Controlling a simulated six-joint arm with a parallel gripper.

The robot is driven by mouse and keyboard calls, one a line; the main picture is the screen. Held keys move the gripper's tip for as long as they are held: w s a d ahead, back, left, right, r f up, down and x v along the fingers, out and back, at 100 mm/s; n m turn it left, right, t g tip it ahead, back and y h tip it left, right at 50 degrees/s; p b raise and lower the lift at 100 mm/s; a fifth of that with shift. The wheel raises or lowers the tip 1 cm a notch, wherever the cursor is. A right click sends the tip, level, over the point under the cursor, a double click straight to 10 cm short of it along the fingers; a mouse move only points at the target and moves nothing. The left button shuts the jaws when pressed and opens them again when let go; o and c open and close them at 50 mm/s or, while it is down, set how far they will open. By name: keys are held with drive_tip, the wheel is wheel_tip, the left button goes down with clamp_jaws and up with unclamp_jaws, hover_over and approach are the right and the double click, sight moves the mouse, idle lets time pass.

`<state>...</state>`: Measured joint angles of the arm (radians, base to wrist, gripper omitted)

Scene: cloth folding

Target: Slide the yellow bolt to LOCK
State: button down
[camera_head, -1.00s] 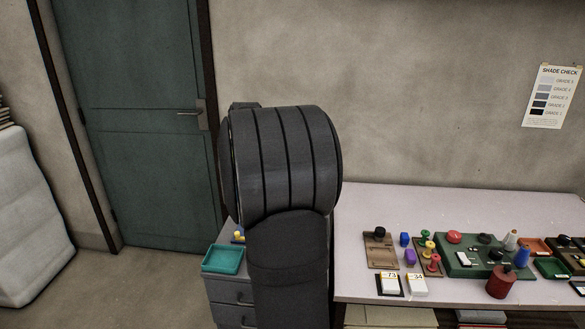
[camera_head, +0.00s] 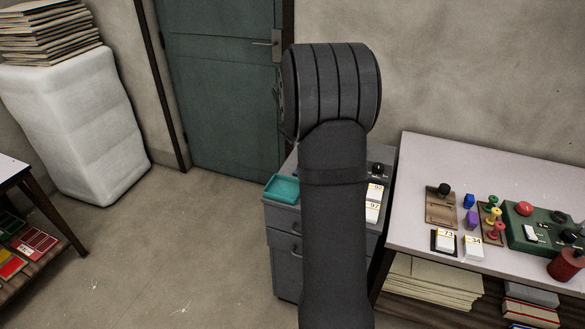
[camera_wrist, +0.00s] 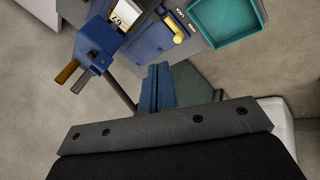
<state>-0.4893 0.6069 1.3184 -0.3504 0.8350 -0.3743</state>
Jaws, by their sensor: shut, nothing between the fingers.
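The yellow bolt (camera_wrist: 177,35) is in the wrist view, near the top centre, on a blue plate (camera_wrist: 154,46). My gripper (camera_wrist: 159,68) shows in the wrist view as two blue-grey fingers side by side. It is shut and empty, below the bolt in the picture and apart from it. In the head view my arm hides the gripper and the bolt.
A teal tray (camera_wrist: 228,30) lies right of the bolt; it also shows on the grey drawer cabinet (camera_head: 284,219) in the head view. A blue block with two handles (camera_wrist: 98,57) stands left of the bolt. A long table (camera_head: 415,190) with several small items is at right.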

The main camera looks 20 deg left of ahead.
drive_tip(key=a+f+m+t, duration=0.1)
drive_tip(key=a+f+m, duration=0.3)
drive_tip(key=f, duration=0.5)
drive_tip(key=a, duration=0.2)
drive_tip(key=shift+s+a+f+t, duration=0.2)
drive_tip(key=shift+a+f+t, duration=0.1)
drive_tip(key=shift+t, duration=0.1)
drive_tip(key=x, duration=1)
drive_tip(key=shift+d, duration=0.2)
drive_tip(key=shift+d, duration=1.7)
drive_tip(key=v, duration=1)
drive_tip(key=shift+a, duration=0.2)
